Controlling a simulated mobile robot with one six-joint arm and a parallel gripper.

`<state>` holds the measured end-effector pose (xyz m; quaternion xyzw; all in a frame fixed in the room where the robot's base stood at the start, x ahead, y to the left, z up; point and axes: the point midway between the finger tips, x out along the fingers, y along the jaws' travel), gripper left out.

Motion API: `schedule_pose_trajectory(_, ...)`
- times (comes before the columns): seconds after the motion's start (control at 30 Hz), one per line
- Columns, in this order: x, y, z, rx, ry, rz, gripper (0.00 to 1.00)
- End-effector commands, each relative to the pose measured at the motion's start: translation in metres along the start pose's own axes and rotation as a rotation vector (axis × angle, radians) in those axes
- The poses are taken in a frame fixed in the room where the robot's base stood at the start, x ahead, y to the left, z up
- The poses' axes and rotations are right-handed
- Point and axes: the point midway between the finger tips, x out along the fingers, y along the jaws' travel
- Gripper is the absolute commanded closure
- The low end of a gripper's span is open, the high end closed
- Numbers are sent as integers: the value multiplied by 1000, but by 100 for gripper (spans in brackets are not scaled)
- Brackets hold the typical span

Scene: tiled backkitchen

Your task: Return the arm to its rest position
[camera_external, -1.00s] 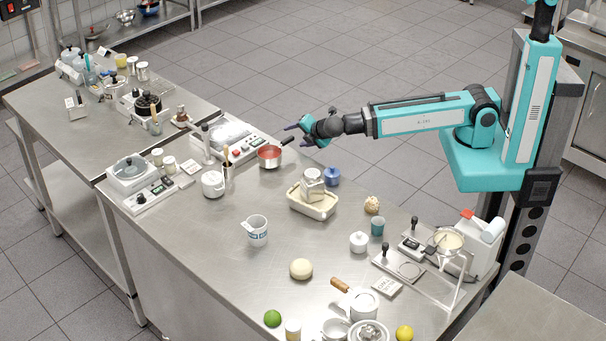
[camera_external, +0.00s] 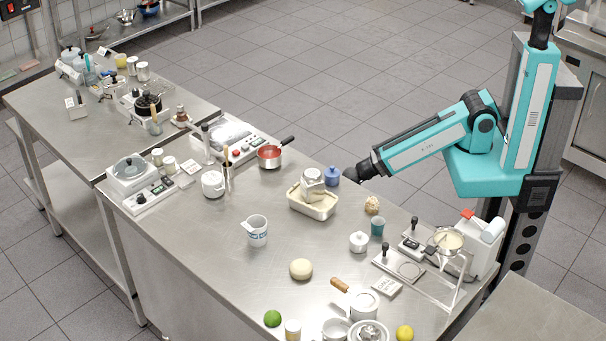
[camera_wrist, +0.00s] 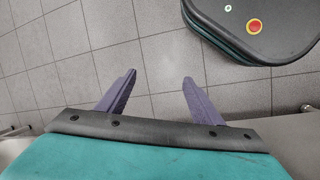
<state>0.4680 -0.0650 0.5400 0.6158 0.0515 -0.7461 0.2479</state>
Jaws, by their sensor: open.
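My teal arm (camera_external: 425,143) reaches left from its column and tilts down past the table's far edge in the external view. Its wrist end (camera_external: 358,173) is dark and small there, and the fingers cannot be made out. In the wrist view my gripper (camera_wrist: 158,85) has two purple fingers spread wide apart with nothing between them. Behind the fingers is grey tiled floor (camera_wrist: 120,35).
A steel table (camera_external: 210,240) holds a red-filled pan (camera_external: 269,157), a blue jar (camera_external: 332,175) and a white tray (camera_external: 313,209) near my wrist. A dark rounded base with a red button (camera_wrist: 255,26) shows in the wrist view. Open floor lies behind the table.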

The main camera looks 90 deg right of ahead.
Motion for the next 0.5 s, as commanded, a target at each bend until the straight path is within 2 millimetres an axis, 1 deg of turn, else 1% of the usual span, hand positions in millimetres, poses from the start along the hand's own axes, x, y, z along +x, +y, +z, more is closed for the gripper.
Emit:
schedule_pose_trajectory(0.03, 14, -14, 9, 26, -22, -35, 40)
schedule_pose_trajectory(0.2, 48, -58, 38, 125, -98, -152, 40)
schedule_pose_trajectory(0.4, 78, -110, 72, 244, -197, -279, 40)
schedule_pose_trajectory(0.5, 88, -130, 86, 292, -239, -326, 40)
